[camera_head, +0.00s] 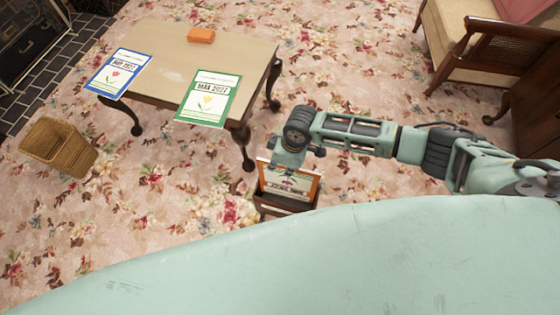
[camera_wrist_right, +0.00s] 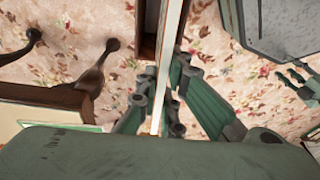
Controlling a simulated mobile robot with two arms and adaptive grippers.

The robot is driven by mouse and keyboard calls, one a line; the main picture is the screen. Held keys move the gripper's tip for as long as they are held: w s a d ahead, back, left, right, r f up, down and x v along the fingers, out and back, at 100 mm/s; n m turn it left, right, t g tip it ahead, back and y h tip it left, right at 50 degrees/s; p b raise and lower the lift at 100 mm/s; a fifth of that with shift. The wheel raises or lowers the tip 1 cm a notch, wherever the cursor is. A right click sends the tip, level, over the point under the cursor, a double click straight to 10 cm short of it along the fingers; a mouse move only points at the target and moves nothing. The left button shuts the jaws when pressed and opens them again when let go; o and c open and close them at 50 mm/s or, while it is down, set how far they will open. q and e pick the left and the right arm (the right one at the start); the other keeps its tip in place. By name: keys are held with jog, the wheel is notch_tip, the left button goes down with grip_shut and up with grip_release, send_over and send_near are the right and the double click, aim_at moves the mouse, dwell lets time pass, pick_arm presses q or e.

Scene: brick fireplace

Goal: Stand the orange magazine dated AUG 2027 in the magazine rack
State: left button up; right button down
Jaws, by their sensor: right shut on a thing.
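The orange-bordered magazine (camera_head: 304,186) is upright at the middle of the head view, its lettering too small to read surely. My right gripper (camera_head: 291,169) is shut on its upper edge. In the right wrist view the magazine (camera_wrist_right: 164,75) runs edge-on between the fingers (camera_wrist_right: 165,112). The dark brown magazine rack (camera_head: 285,210) stands on the floor at the magazine's lower edge. It shows partly at the top of the wrist view (camera_wrist_right: 147,25). I cannot tell how deep the magazine sits in it. A small gripper, seemingly my left (camera_wrist_right: 298,82), shows at the wrist view's right; its jaws are unclear.
A low table (camera_head: 185,60) at upper left holds a blue-bordered magazine (camera_head: 117,74), a green-bordered one (camera_head: 209,98) and an orange block (camera_head: 201,35). A wicker basket (camera_head: 58,147) stands at left. An armchair (camera_head: 480,45) is at upper right. Carpet around the rack's left is clear.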

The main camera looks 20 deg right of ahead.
jog(key=shift+f, duration=0.4)
jog(key=c, duration=1.8)
grip_release()
jog(key=r, duration=0.4)
jog(key=d+r, duration=0.1)
jog(key=r, duration=0.3)
jog(key=s+d+r, duration=0.1)
jog(key=r, duration=0.2)
jog(key=shift+r, duration=0.4)
